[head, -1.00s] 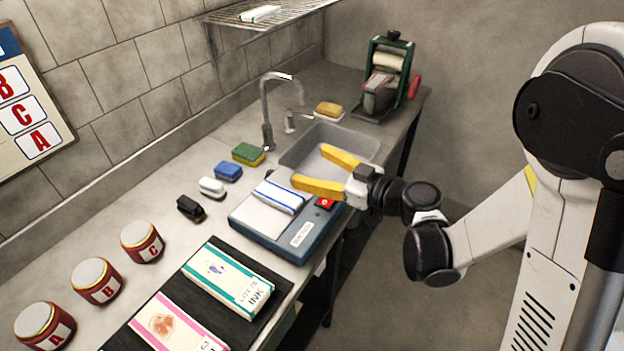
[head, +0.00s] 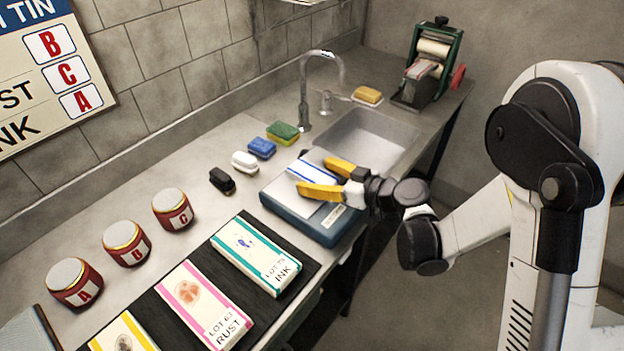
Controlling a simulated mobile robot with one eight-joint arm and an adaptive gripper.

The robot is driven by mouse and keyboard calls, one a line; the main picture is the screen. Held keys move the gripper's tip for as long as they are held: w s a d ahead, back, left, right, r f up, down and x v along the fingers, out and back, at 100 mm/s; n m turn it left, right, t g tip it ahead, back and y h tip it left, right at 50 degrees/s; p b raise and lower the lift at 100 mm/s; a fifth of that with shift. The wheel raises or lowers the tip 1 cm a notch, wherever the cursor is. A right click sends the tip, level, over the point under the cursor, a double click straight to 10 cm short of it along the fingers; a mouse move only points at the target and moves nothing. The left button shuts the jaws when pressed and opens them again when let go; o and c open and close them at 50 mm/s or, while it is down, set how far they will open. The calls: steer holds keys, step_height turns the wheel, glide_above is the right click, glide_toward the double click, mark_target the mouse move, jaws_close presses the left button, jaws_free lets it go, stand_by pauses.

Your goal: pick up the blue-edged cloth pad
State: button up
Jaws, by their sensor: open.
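The blue-edged cloth pad (head: 304,171) is white with blue stripes and lies on the blue bench scale (head: 290,217) beside the sink. My gripper (head: 313,176) has two yellow fingers, spread open and empty. It reaches in from the right over the scale, with the fingertips at the pad's right part. The fingers and gripper body hide part of the pad and of the scale's pale top. I cannot tell whether the fingers touch the pad.
A sponge (head: 282,133), blue brush (head: 262,147), white brush (head: 244,162) and black brush (head: 222,181) stand behind the scale. Lettered tins (head: 125,243) stand at left. A black mat (head: 308,268) holds other edged pads. The sink (head: 372,135) lies beyond.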

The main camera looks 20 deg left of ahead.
steer(key=shift+w+a+f, duration=0.1)
steer(key=shift+w+a, duration=0.05)
steer(key=shift+a, duration=0.2)
steer(key=c, duration=1.4)
